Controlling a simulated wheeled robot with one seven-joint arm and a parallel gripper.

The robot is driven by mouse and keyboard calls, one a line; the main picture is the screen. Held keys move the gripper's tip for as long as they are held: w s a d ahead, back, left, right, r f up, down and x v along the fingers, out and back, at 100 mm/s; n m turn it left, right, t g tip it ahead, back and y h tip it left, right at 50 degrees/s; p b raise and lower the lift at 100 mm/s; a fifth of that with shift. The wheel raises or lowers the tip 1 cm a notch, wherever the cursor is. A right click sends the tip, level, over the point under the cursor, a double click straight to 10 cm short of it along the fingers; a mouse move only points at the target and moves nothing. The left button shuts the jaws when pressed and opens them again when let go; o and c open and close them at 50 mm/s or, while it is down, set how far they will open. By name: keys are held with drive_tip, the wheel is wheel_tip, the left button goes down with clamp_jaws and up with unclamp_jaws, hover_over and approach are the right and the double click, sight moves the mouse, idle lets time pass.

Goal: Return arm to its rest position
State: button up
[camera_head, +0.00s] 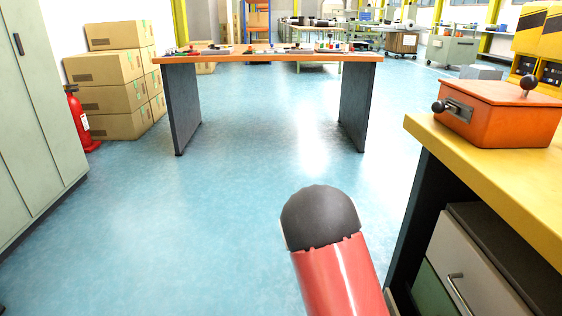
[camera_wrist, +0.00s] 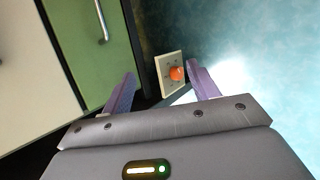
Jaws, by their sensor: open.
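My arm (camera_head: 330,245), red with a dark rounded end, rises from the bottom of the head view over open floor. My gripper is outside the head view. In the wrist view my gripper (camera_wrist: 162,88) shows two purple fingers spread apart with nothing between them touching either one. Beyond the fingertips is a pale square plate with an orange knob (camera_wrist: 177,73). An orange-red box (camera_head: 505,112) with black-knobbed levers stands on the yellow-topped workbench (camera_head: 470,150) at the right of the head view.
Drawers (camera_head: 465,270) sit under the workbench, and a green drawer front (camera_wrist: 85,40) is close left of my gripper. Ahead stands an orange-topped table (camera_head: 270,57) with small items. Cardboard boxes (camera_head: 105,70), a fire extinguisher (camera_head: 80,120) and a cabinet (camera_head: 35,110) line the left. The middle floor is clear.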

drive_tip(key=s+a+r+t+y+p, duration=0.1)
drive_tip(key=s+r+t+y+p, duration=0.1)
drive_tip(key=s+r, duration=0.5)
drive_tip(key=s+a+r+t+y+p, duration=0.2)
drive_tip(key=s+r, duration=0.5)
drive_tip(key=r, duration=0.6)
drive_tip(key=s+a+r+t+y+p, duration=0.2)
drive_tip(key=s+r+t+y, duration=0.1)
drive_tip(key=s+r, duration=0.4)
wheel_tip(320, 180, up, 3)
drive_tip(key=shift+a+f+t+y, duration=0.15)
drive_tip(key=shift+t+y, duration=0.25)
drive_tip(key=shift+t, duration=0.5)
